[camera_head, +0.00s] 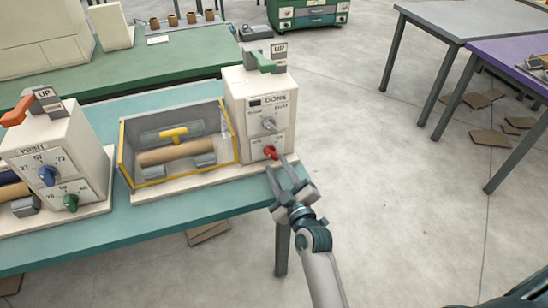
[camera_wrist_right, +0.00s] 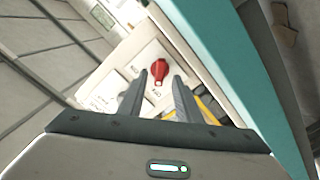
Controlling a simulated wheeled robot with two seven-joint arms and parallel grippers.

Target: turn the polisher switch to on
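The red switch (camera_head: 271,152) sits low on the front panel of a cream control box (camera_head: 262,100) at the right end of the teal table. My right gripper (camera_head: 276,164) is open and empty just in front of this panel. In the right wrist view the red switch (camera_wrist_right: 159,71) shows beyond and between the two dark fingertips (camera_wrist_right: 160,82), with no contact visible. The knob's narrow end points down in that view; small lettering lies beside it, hard to read. My left gripper is not in view.
A clear-sided case (camera_head: 180,145) with a wooden roll and yellow handle adjoins the box. Another box (camera_head: 55,155) with blue and green knobs stands left. A grey lever (camera_head: 269,124) is above the red switch. Floor right of the teal table (camera_head: 150,225) is open.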

